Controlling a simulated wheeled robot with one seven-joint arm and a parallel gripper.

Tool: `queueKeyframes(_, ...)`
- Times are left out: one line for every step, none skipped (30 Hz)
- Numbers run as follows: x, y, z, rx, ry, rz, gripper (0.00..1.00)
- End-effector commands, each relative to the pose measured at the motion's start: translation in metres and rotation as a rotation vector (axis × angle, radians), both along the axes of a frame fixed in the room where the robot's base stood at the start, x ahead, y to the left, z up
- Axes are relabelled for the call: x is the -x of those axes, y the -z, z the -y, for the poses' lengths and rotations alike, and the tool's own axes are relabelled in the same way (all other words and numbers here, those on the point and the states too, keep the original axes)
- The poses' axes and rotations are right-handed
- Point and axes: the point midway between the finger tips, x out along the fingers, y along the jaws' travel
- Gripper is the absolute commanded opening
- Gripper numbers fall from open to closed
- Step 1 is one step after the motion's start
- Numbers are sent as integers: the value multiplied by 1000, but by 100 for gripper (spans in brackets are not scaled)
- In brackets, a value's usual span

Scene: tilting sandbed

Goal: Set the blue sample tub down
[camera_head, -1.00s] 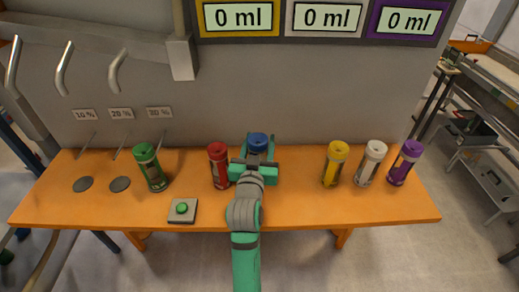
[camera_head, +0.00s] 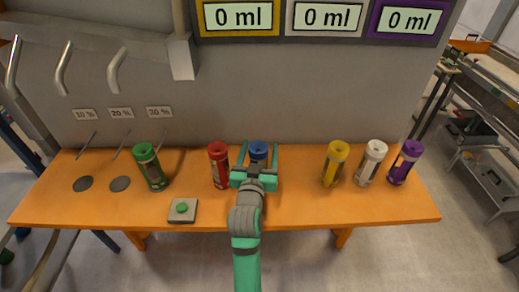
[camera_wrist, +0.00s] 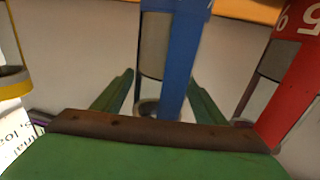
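The blue sample tub (camera_head: 259,150) stands upright on the orange table (camera_head: 300,209), between the red and yellow tubs. In the wrist view the blue tub (camera_wrist: 183,55) rises between the open fingers (camera_wrist: 165,95), with gaps on both sides. Most of the tub's lower body is hidden by my gripper in the head view.
A red tub (camera_head: 218,166) stands close to the left of my gripper. A green tub (camera_head: 150,167) and a green button (camera_head: 182,207) are further left. Yellow (camera_head: 335,165), white (camera_head: 371,163) and purple (camera_head: 405,163) tubs stand to the right, past a clear stretch of table.

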Motion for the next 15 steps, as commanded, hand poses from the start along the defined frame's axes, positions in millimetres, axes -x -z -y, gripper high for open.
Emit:
queueKeyframes(0,-1,0,0,0,0,66)
queueKeyframes(0,-1,0,0,0,1,66)
queueKeyframes(0,-3,0,-1,0,1,66)
queueKeyframes(1,-3,0,-1,0,0,66)
queueKeyframes(4,-2,-1,0,0,-1,66)
queueKeyframes(9,-2,-1,1,0,-1,66)
queueKeyframes(13,-3,-2,1,-1,-1,66)
queueKeyframes(17,-2,-3,1,-1,-1,66)
queueKeyframes(24,-2,-4,0,-1,-1,66)
queueKeyframes(30,-3,-5,0,-1,0,66)
queueKeyframes(36,-2,-6,1,-1,-1,66)
queueKeyframes(44,-2,-8,1,-1,-1,66)
queueKeyframes(51,-2,-9,1,-2,-2,66)
queueKeyframes(57,-2,-10,1,-2,-2,66)
queueKeyframes(65,-2,-11,0,-2,-1,66)
